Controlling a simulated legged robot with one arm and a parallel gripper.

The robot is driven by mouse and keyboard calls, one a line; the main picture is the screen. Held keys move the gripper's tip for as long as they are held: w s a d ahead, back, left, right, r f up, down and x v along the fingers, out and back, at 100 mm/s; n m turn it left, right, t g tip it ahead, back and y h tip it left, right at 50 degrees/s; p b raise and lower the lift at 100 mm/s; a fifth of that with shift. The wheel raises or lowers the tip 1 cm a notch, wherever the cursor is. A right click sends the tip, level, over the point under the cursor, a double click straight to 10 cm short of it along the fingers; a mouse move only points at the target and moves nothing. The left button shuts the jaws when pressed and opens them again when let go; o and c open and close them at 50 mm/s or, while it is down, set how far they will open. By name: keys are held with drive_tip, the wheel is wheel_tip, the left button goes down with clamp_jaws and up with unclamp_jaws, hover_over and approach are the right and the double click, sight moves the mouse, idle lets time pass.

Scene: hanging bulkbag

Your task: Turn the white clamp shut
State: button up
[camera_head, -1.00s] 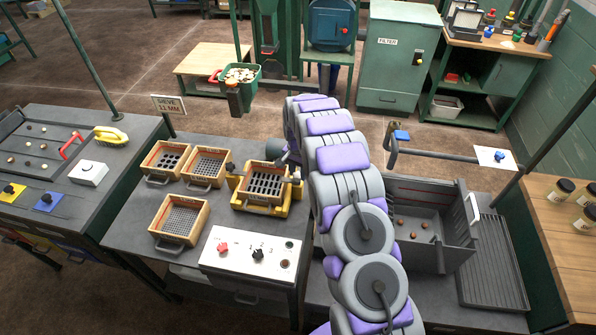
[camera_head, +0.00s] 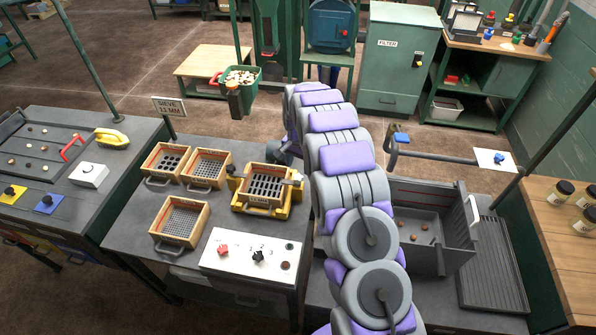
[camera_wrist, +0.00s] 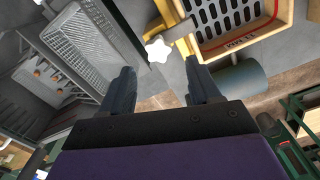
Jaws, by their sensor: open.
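A white star-shaped knob (camera_wrist: 158,50), which looks like the white clamp, shows in the wrist view beside the yellow frame (camera_wrist: 184,44) that holds a wooden-rimmed sieve. In the head view that sieve (camera_head: 266,186) sits in its yellow frame on the grey bench, left of my arm. My gripper (camera_wrist: 161,86) is open and empty in the wrist view, with two dark fingers apart. The knob appears beyond the fingertips, roughly between them, and apart from them. My gripper is hidden in the head view. I cannot tell how far the clamp is turned.
Three loose sieves (camera_head: 180,220) and a white control panel (camera_head: 250,254) occupy the bench. A dark tray (camera_head: 425,222) with brown pieces lies right of my arm. A sign (camera_head: 174,107) stands behind the loose sieves.

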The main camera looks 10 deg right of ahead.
sight(298, 176)
wheel_tip(298, 176, up, 12)
drive_tip(key=shift+r+p, duration=0.2)
drive_tip(key=shift+p, duration=0.15)
idle(0.4)
